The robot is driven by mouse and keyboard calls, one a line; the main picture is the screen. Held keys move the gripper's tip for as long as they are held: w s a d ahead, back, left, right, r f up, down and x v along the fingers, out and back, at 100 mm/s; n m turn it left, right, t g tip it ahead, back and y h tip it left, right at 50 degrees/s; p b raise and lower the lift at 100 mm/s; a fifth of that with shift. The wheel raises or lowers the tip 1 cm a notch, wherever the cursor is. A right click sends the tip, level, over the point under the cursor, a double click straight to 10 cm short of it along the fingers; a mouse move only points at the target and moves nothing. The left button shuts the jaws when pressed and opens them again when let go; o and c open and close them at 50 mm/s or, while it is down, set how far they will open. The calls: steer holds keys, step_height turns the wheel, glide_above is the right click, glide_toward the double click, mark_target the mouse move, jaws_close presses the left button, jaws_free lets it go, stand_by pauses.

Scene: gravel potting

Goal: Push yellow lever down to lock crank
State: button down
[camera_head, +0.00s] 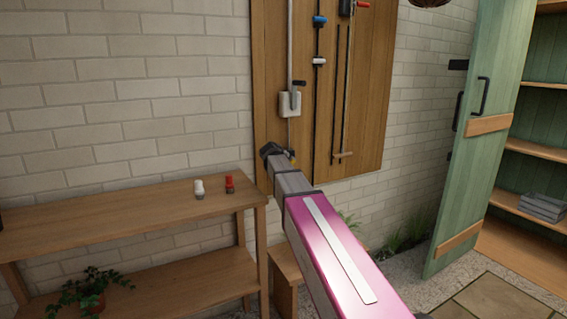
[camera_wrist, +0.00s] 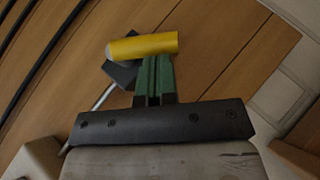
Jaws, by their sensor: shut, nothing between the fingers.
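The yellow lever (camera_wrist: 142,46) shows in the wrist view as a short yellow cylinder with a grey end, lying across the picture just past my fingertips. My gripper (camera_wrist: 154,62) has its two green fingers side by side, shut and empty, with the tips at or very near the lever's lower side; I cannot tell whether they touch. A dark block (camera_wrist: 121,73) and a thin grey rod (camera_wrist: 102,97) sit beside the fingers. In the head view my gripper is at the wooden board's lower left, and only a speck of yellow shows there. The crank cannot be made out clearly.
The wooden board (camera_head: 345,120) on the brick wall carries several rods and a white box (camera_head: 290,104). A wooden table (camera_head: 130,212) stands left, with a white bottle (camera_head: 199,189) and a red bottle (camera_head: 229,184). A green door (camera_head: 470,130) stands open at right.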

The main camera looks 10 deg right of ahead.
steer(key=shift+w+d+f+n+t+h, duration=0.1)
steer(key=shift+d+f+n+t+h, duration=0.2)
steer(key=shift+f+h, duration=0.35)
steer(key=shift+w+d+f+n+t+h, duration=0.1)
steer(key=shift+d+f+n+t+h, duration=0.2)
steer(key=shift+f, duration=0.55)
steer(key=shift+w+d+f, duration=0.15)
steer(key=shift+d+f, duration=0.2)
steer(key=shift+f, duration=0.05)
steer(key=shift+d+f, duration=0.1)
steer(key=shift+d, duration=0.05)
steer(key=v, duration=1.1)
